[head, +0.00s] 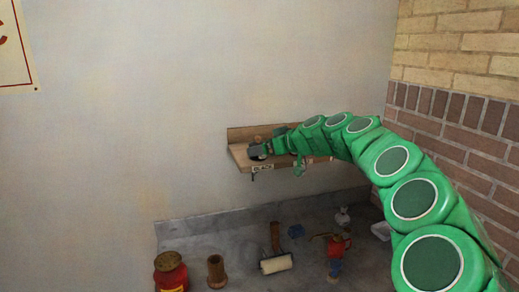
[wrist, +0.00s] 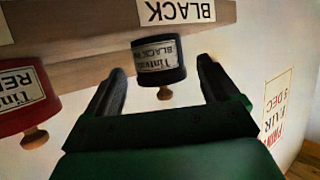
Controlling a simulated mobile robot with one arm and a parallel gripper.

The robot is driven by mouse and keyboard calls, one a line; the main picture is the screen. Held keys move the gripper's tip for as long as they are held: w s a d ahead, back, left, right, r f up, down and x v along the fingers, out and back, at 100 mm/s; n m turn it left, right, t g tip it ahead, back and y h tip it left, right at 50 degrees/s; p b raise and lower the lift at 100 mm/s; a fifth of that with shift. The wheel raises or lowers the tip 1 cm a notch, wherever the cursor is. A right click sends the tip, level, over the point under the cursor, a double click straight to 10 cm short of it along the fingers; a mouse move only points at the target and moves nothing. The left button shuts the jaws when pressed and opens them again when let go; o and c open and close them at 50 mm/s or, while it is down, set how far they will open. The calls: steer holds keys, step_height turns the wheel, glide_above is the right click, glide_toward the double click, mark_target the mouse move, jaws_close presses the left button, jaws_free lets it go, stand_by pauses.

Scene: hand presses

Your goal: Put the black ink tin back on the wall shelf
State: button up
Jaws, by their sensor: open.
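The black ink tin (wrist: 158,62), dark with a pale label and a wooden knob, stands on the wall shelf (wrist: 90,38) in the wrist view, which is upside down. It is beside the BLACK label (wrist: 176,11) on the shelf edge. My gripper (wrist: 160,72) is open, with one finger on each side of the tin and visible gaps between. In the head view my gripper (head: 257,151) is at the left part of the shelf (head: 239,156), above the BLACK label (head: 262,168). The tin is hard to make out there.
A red tin (wrist: 27,100) stands on the shelf beside the black one. The bench below holds a red pot (head: 170,272), a wooden cylinder (head: 216,271), a roller (head: 276,263) and a red-and-blue item (head: 336,250). A brick wall (head: 465,110) is at right.

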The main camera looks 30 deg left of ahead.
steer(key=v, duration=0.9)
steer(key=shift+f, duration=0.1)
